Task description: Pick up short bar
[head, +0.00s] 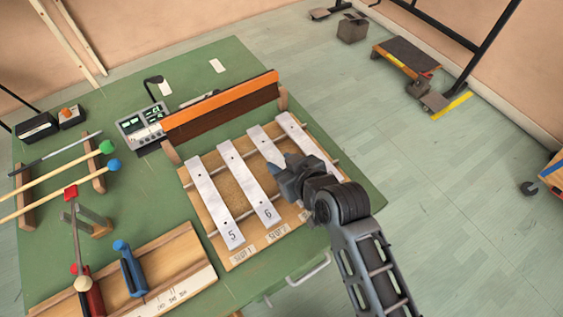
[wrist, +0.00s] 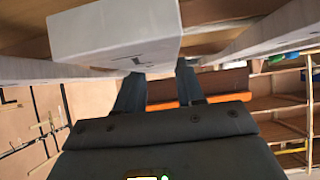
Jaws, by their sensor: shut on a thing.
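Several pale metal bars lie side by side on the wooden frame (head: 212,231), among them bar 5 (head: 214,201) and bar 6 (head: 240,175). To their right are a third bar (head: 261,142) and a rightmost bar (head: 295,130), both partly hidden by my arm. My gripper (head: 279,165) is low over the right part of the frame, at the third bar. In the wrist view its fingers (wrist: 158,92) are shut on a short bar (wrist: 110,32), whose blunt near end carries a partly seen mark. The gripped stretch is mostly hidden.
An orange-topped board (head: 222,103) stands across the back of the frame. Mallets (head: 60,168) on a wooden rack and a wooden block with blue and red clamps (head: 170,270) are to the left. A display device (head: 143,122) sits behind. Open floor lies right of the green table (head: 120,212).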

